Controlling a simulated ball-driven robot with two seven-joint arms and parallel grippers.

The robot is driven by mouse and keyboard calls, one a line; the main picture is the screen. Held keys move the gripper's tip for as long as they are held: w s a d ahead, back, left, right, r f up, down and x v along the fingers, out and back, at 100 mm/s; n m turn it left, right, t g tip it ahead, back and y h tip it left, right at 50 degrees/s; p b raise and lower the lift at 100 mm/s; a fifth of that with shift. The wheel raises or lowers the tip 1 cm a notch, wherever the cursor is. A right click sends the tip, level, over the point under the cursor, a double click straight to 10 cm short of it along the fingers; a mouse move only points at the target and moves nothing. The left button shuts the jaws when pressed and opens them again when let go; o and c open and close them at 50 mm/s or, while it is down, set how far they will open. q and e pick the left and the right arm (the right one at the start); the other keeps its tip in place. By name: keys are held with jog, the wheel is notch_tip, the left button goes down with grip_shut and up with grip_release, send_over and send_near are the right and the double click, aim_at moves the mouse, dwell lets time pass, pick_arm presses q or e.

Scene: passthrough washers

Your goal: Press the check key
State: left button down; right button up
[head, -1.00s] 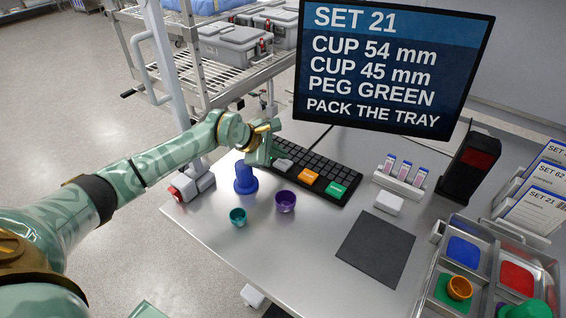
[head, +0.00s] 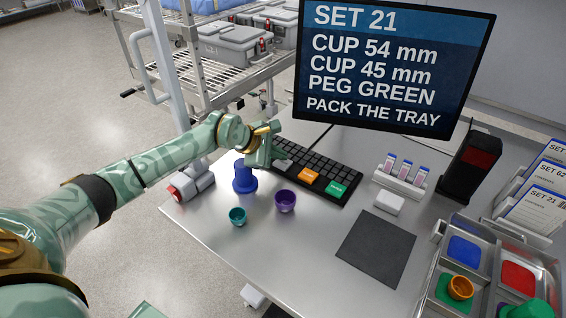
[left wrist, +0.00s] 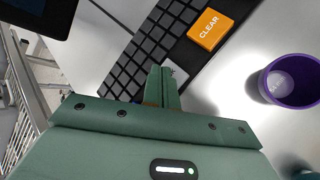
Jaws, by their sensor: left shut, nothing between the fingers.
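The black keyboard (head: 318,172) lies on the steel table below the monitor. It has a light grey key (left wrist: 176,74) near its left end, an orange CLEAR key (head: 309,176) and a green key (head: 336,189). My left gripper (head: 276,162) is shut and empty, pointing down at the keyboard's left end. In the left wrist view its fingertips (left wrist: 163,70) overlap the grey key and hide part of its lettering. I cannot tell whether they touch the key or whether it is pressed down. My right gripper is not in view.
A blue peg-like piece (head: 244,177) stands close below the left gripper. A purple cup (head: 285,201) and a teal cup (head: 238,216) stand in front of the keyboard. The monitor (head: 392,65) rises behind it. A dark mat (head: 376,249) and a compartment tray (head: 432,268) lie to the right.

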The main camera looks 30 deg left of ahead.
aim_at(279, 164)
pick_arm(q)
jog(key=shift+f+b, duration=0.3)
jog(key=shift+f, duration=0.25)
dwell(0.6)
dwell(0.4)
jog(key=shift+r+p, duration=0.65)
jog(key=shift+r, duration=0.25)
jog(key=shift+r+p, duration=1.8)
jog(key=shift+r, duration=0.8)
jog(key=shift+f, duration=0.1)
